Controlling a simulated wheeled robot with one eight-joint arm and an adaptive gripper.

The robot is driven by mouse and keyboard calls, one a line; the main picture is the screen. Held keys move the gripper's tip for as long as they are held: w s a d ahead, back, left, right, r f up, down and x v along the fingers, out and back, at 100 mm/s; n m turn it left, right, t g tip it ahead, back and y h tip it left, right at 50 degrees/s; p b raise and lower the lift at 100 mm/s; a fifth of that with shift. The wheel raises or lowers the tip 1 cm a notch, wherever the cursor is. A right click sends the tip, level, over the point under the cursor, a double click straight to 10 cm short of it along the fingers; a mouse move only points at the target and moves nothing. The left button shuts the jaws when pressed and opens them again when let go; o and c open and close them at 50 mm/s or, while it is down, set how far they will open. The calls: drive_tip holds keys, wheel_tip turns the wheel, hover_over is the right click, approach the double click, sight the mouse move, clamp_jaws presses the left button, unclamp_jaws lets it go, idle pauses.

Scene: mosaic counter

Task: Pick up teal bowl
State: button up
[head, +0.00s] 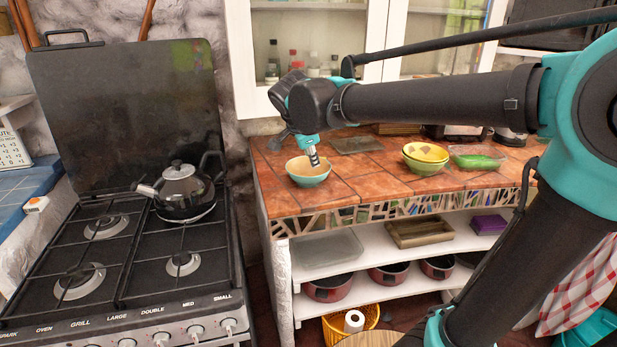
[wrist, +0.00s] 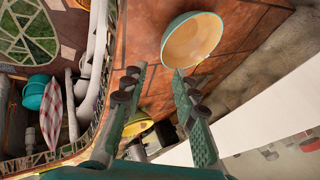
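The teal bowl (head: 308,180) sits upright near the left end of the tiled counter, teal outside and cream-orange inside. In the wrist view the bowl (wrist: 193,42) lies beyond the fingertips, toward the right finger's side. My gripper (head: 312,155) points down at the bowl from above, its tip overlapping the bowl's far rim in the head view. In the wrist view my gripper (wrist: 158,80) is open, with nothing between the fingertips. The right fingertip is close to the bowl's rim; I cannot tell whether it touches.
Yellow-green bowls (head: 426,154) and a clear dish with green contents (head: 477,157) stand further right on the counter (head: 350,189). A flat dark board (head: 356,145) lies behind. A wall cabinet (head: 376,40) hangs above. A stove with a kettle (head: 180,186) stands left.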

sight(317, 178)
drive_tip(key=x, duration=1.7)
drive_tip(key=shift+w+a+r, duration=0.15)
drive_tip(key=shift+w+a, duration=0.1)
clamp_jaws()
